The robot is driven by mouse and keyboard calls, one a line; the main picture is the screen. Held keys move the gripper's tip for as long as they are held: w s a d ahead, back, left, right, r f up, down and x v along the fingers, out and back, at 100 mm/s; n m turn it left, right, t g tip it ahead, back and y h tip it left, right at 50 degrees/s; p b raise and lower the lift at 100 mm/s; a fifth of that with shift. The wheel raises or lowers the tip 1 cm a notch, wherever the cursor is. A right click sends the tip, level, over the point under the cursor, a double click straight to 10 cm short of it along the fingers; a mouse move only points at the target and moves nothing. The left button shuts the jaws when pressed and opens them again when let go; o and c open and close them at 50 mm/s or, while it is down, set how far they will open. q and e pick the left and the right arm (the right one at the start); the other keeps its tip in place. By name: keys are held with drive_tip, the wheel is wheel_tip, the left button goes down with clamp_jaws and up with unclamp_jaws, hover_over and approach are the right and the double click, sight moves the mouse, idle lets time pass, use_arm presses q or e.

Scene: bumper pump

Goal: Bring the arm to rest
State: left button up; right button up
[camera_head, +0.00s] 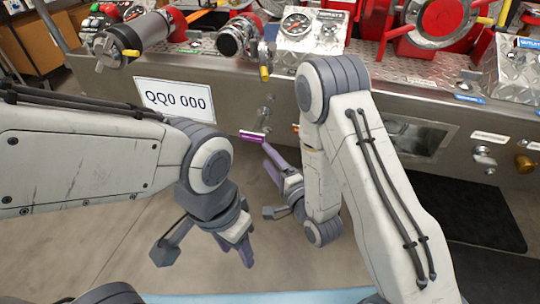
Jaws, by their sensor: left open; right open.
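My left gripper (206,254) hangs low in the left middle of the head view, pointing down above the grey floor. Its two fingers are spread with nothing between them. My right gripper (266,181) is a little higher and to the right, partly hidden by my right arm. Its fingers are apart, and one reaches up toward the bumper. I see nothing held in it. Both arms are bent in front of me.
A metal bumper (430,85) with pump fittings, a pressure gauge (297,24) and red parts spans the back. A white plate (174,99) reading "QQ0 000" hangs on its front. A small purple label (252,137) is near my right gripper. Open floor (90,245) lies at left.

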drive_tip(key=s+a+n+g+h, duration=0.4)
drive_tip(key=s+n+g, duration=0.3)
drive_tip(key=n, duration=0.4)
drive_tip(key=s+d+r+n+g+h, duration=0.1)
drive_tip(key=s+d+r+n+g, duration=0.15)
drive_tip(key=s, duration=0.45)
drive_tip(key=s+d+r+n+g+h, duration=0.1)
drive_tip(key=s+d+r+n+g, duration=0.2)
drive_tip(key=s, duration=0.4)
drive_tip(key=s+d+r+n+g+h, duration=0.1)
drive_tip(key=s+r+n+g, duration=0.1)
drive_tip(key=s+n+g, duration=0.35)
wheel_tip(320, 180, up, 32)
drive_tip(key=m+t+p, duration=0.2)
drive_tip(key=p, duration=3)
drive_tip(key=shift+s+p, duration=0.3)
drive_tip(key=shift+p, duration=0.05)
drive_tip(key=shift+d, duration=0.1)
